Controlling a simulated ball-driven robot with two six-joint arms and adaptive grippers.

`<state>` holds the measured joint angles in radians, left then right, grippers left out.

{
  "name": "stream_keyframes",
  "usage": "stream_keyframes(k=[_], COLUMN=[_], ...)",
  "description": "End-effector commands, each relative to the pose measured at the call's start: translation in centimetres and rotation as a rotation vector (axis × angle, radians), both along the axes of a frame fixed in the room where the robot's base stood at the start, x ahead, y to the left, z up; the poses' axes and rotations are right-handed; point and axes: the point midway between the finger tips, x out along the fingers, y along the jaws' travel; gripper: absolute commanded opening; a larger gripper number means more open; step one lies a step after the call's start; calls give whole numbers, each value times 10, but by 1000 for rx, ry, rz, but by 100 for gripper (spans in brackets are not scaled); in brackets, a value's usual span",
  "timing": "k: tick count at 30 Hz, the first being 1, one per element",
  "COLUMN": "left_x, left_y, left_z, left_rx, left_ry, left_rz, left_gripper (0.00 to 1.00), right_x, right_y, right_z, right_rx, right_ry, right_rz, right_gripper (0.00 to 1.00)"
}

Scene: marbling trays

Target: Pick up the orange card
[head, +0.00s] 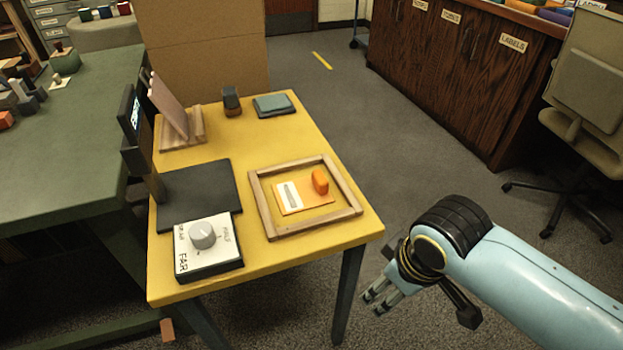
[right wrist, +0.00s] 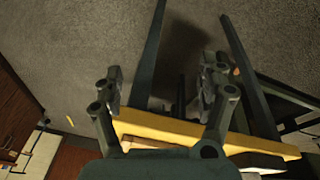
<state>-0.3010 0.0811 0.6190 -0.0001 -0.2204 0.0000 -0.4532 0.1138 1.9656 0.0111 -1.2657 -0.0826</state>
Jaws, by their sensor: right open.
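The orange card (head: 318,201) lies flat inside a wooden frame (head: 349,186) on the yellow table (head: 222,265). It bears a white label with a grey mark (head: 291,195) and an upright orange knob (head: 320,181). My right gripper (head: 373,299) is open and empty, off the table's right front corner and apart from the card. In the right wrist view, its fingers (right wrist: 165,84) are spread with the table's yellow edge (right wrist: 170,127) beyond them; I cannot make out the card there. My left gripper is not in view.
A grey-knobbed box (head: 204,237) stands at the table's front left, beside a dark mat (head: 197,190). A wooden stand (head: 187,134), a dark block (head: 231,101) and a teal pad (head: 274,105) stand farther back. Open floor (head: 430,150) lies to the right.

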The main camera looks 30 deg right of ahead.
Motion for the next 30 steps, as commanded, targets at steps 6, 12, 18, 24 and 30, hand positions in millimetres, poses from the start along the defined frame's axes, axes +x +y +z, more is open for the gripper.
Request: stream_keyframes(k=[6, 12, 18, 24, 30], left_x=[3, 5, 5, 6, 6], left_y=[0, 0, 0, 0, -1], left_z=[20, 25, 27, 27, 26], left_rx=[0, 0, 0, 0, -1], left_ry=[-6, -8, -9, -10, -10], left_rz=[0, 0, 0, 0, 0], left_gripper=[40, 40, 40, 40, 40], right_x=[44, 87, 143, 208, 236], right_y=[1, -4, -13, -25, -30], right_z=[85, 103, 115, 135, 146], right_rx=[-42, -78, -98, -86, -64], right_ry=[15, 78, 147, 217, 244], right_rz=[204, 436, 699, 1009, 1174], right_gripper=[75, 75, 75, 75, 75])
